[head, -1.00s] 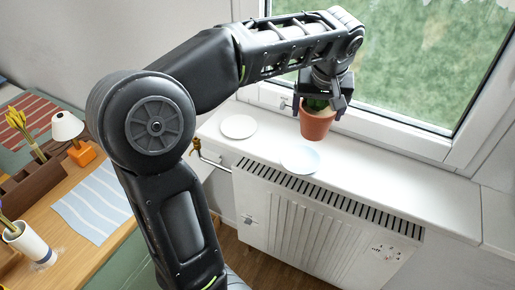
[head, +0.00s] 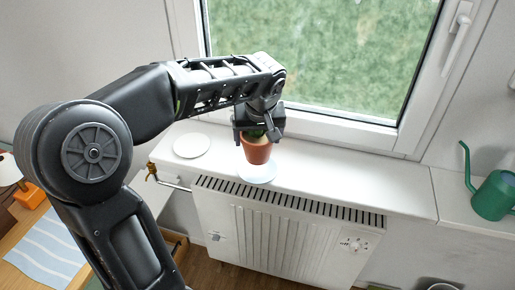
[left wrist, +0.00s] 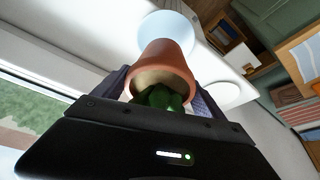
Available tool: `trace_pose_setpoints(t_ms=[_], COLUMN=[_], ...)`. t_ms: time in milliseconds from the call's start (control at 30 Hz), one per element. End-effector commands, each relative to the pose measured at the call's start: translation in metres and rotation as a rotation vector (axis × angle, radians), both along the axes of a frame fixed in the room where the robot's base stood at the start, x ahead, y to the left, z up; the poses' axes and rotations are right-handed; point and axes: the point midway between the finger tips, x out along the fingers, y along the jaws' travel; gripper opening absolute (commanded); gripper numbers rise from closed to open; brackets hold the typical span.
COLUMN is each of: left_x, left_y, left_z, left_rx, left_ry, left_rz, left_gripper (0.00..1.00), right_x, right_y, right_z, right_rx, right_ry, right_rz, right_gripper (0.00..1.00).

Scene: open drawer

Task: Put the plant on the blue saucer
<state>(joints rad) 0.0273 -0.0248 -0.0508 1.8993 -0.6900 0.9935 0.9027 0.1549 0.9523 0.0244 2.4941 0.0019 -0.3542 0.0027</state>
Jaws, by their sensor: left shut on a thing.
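The plant is a small green plant in a terracotta pot (head: 257,153), upright in the head view. My left gripper (head: 257,132) is shut on it near the rim. The pot also shows in the left wrist view (left wrist: 166,62), with green leaves between the fingers. The pale blue saucer (head: 257,175) lies on the windowsill under the pot, partly hidden by it. It shows beyond the pot's base in the left wrist view (left wrist: 165,26). Whether the pot touches the saucer I cannot tell. My right gripper is not in view.
A white saucer (head: 191,146) lies on the sill to the left. The windowsill (head: 340,172) is bare right of the pot, up to a green watering can (head: 493,195) at far right. The window stands behind, a radiator (head: 285,235) below.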

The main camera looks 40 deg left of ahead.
Motion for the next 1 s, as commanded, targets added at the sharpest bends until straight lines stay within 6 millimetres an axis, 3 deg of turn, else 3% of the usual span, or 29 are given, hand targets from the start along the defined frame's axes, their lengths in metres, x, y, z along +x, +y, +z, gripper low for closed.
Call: trace_pose_setpoints(t_ms=[333,633,1000], left_x=[0.000,0.000,0.001], left_y=[0.000,0.000,0.000], left_z=[-0.003,-0.036,-0.041], left_rx=[0.000,-0.001,0.000], left_ry=[-0.003,-0.001,-0.004], left_rz=[0.000,0.001,0.000], left_gripper=[0.09,0.09,0.09], right_x=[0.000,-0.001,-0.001], right_y=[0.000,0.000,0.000], right_z=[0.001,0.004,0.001], right_rx=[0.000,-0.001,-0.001], right_ry=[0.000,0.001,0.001], right_rz=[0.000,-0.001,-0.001], right_gripper=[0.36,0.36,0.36])
